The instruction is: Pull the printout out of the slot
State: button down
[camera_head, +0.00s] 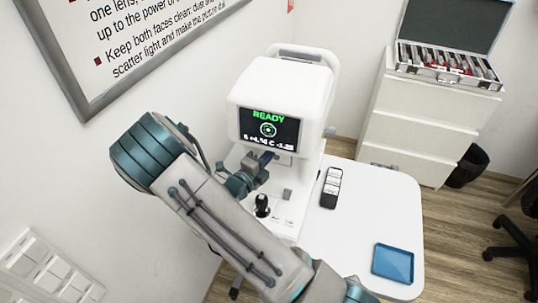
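A white eye-testing machine (285,95) stands on a white table. Its screen (268,130) shows green "READY" and a line of figures. My gripper (262,166) is in front of the machine, just below the screen, partly behind my own arm. Its fingers are small and dark here, and I cannot tell whether they are open or shut, or whether they touch the machine. I can make out no printout and no slot; that part of the machine's front is partly covered by my gripper and arm.
A black joystick (262,206) stands on the machine's base, with a small grey block (287,194) beside it. A black-and-white remote-like object (331,188) and a blue tray (393,263) lie on the table (375,205). A drawer cabinet (420,115) holds an open lens case (447,65).

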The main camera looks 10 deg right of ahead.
jog(key=shift+s+a, duration=0.1)
jog(key=shift+s, duration=0.05)
jog(key=s+a+p, duration=0.2)
jog(key=s+a, duration=0.2)
jog(key=s, duration=0.2)
jog(key=shift+p, duration=0.3)
dwell(0.7)
